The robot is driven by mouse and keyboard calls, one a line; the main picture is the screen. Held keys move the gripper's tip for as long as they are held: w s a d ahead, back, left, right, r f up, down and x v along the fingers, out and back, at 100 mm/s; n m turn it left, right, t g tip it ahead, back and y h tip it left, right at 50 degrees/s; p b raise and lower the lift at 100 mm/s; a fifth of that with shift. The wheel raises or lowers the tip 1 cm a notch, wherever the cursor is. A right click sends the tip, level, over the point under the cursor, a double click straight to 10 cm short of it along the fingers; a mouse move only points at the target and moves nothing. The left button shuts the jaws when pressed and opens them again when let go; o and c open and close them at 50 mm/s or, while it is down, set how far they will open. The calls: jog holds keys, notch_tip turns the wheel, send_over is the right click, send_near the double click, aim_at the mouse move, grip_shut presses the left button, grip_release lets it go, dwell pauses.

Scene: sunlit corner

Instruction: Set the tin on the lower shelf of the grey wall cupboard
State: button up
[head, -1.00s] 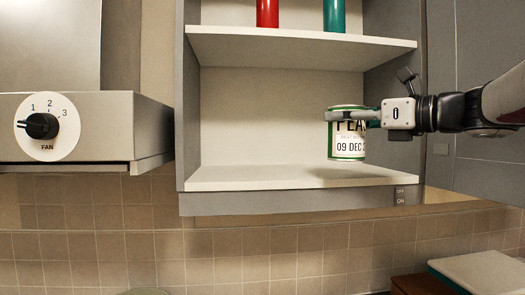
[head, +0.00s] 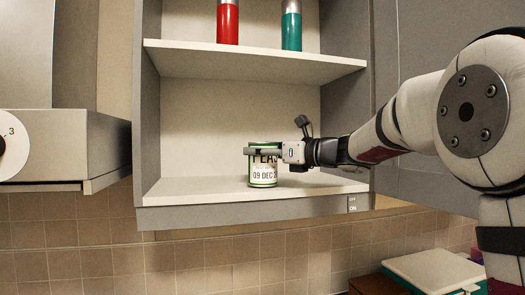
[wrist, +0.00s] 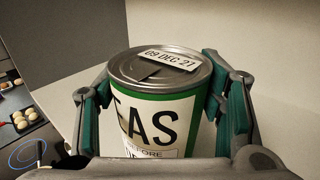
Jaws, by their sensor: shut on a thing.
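The tin (head: 263,180) is a green and white can with a label reading "PEAS" in part and "09 DEC 27"; its lid and label also show in the wrist view (wrist: 160,95). My gripper (head: 265,152) is shut on the tin near its top, reaching in from the right; its fingers stand on both sides of the tin in the wrist view. The tin is upright over the lower shelf (head: 195,188) of the grey wall cupboard (head: 148,100). Its base is at or very close to the shelf; I cannot tell whether it touches.
A red container (head: 228,24) and a teal container (head: 291,30) stand on the upper shelf (head: 250,60). The cupboard door (head: 425,165) is open at the right. A hood (head: 75,145) is at the left. The lower shelf is clear left of the tin.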

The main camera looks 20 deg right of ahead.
dwell(0.3)
jog(key=o, duration=1.6)
jog(key=shift+f, duration=0.2)
